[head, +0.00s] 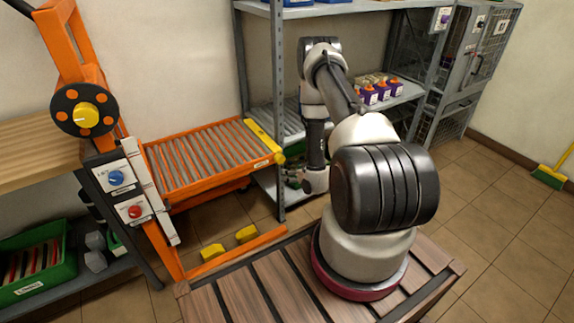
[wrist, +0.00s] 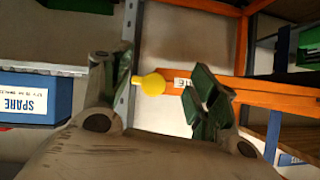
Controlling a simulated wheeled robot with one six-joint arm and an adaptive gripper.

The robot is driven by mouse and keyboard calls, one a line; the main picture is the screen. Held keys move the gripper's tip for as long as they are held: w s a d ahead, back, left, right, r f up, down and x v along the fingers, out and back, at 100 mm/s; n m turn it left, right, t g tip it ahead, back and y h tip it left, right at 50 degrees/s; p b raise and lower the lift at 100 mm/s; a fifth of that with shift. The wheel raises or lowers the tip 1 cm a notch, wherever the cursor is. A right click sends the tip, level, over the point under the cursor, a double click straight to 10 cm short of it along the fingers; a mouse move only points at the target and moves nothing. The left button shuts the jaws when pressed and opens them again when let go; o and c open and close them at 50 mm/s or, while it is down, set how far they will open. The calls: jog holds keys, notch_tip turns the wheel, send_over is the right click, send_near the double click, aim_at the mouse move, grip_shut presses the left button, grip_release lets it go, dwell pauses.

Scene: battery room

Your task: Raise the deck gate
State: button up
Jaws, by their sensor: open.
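The deck gate (head: 262,138) is a yellow bar along the right end of the orange roller deck (head: 205,160). A round yellow knob (head: 280,159) sits at its near end. In the wrist view the yellow knob (wrist: 152,84) shows between my two fingers, against an orange rail with a small white label. My gripper (head: 296,180) hangs low, just right of the knob in the head view, partly hidden by my arm. In the wrist view my gripper (wrist: 158,88) is open, with nothing held. I cannot tell how far the knob is beyond the fingertips.
A grey shelf post (head: 277,110) stands close behind my gripper. The shelf (head: 400,92) holds purple and orange items. A control panel (head: 122,190) with blue and red knobs is at left. A blue SPARE box (wrist: 35,98) shows in the wrist view.

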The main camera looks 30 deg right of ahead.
aim_at(282, 160)
jog(key=shift+t, duration=0.9)
jog(key=w, duration=0.9)
jog(key=shift+w+a+r, duration=0.1)
jog(key=shift+a+r, duration=0.15)
jog(key=c, duration=1)
